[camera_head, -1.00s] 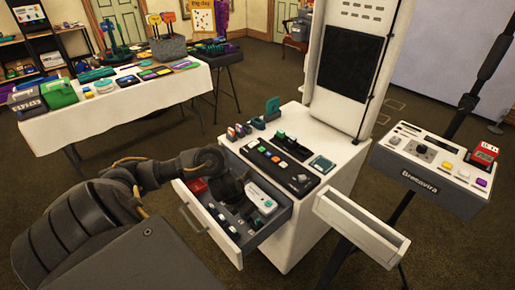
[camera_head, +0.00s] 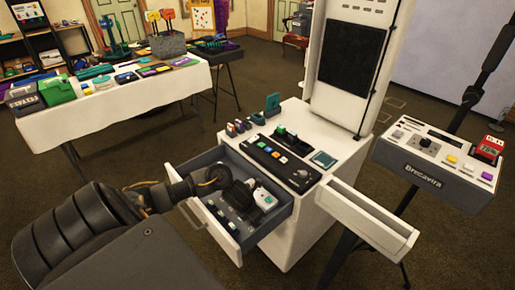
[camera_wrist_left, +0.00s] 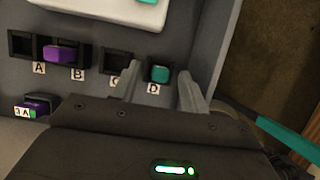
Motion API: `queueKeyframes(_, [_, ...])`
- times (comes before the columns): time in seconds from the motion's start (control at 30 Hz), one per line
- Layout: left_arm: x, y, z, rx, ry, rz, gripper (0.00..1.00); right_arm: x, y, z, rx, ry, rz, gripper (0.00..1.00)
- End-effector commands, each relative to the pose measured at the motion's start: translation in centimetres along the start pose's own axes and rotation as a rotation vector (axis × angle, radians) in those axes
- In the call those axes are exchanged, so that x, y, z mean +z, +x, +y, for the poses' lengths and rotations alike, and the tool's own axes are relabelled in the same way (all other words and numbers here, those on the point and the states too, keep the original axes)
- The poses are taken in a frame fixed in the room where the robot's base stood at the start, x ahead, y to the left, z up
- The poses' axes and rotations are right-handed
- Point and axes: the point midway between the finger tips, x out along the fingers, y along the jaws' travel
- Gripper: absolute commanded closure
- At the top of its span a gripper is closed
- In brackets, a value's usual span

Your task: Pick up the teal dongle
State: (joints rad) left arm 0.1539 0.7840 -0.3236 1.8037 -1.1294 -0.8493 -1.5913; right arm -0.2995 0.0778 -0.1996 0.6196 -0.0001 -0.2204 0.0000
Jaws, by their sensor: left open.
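The teal dongle (camera_wrist_left: 160,74) sits in the slot labelled D in the left wrist view. My left gripper (camera_wrist_left: 159,80) is open, with one finger on each side of the dongle in that view. I cannot tell whether the fingers touch it. In the head view, my left gripper (camera_head: 240,194) is down in the open drawer (camera_head: 284,212) of the white cabinet, and its fingertips are hard to make out. My right gripper is in neither current view.
A purple dongle (camera_wrist_left: 60,53) sits in the row of slots, left of the teal one. A white device (camera_head: 264,199) lies in the drawer. The drawer walls are close around the gripper. A narrow empty white tray (camera_head: 366,222) projects at the cabinet's right.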

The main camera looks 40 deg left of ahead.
Motion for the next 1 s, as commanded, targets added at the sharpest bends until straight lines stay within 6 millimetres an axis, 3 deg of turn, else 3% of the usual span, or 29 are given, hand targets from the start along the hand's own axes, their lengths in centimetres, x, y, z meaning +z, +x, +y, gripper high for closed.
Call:
queueKeyframes(0.27, [0.02, 0.29, 0.0, 0.0, 0.0, 0.0, 0.55, 0.07, 0.04, 0.35, 0.004, -0.002, -0.001, 0.73])
queueKeyframes(0.6, [0.03, 0.27, 0.0, 0.0, 0.0, -0.001, 1.0, 0.07, 0.04, 0.38, 0.004, -0.002, 0.0, 0.73])
queueKeyframes(1.0, [0.18, 0.02, 0.02, 0.0, 0.0, -0.001, 1.0, 0.03, -0.02, 0.21, 0.002, -0.002, 0.0, 0.73])
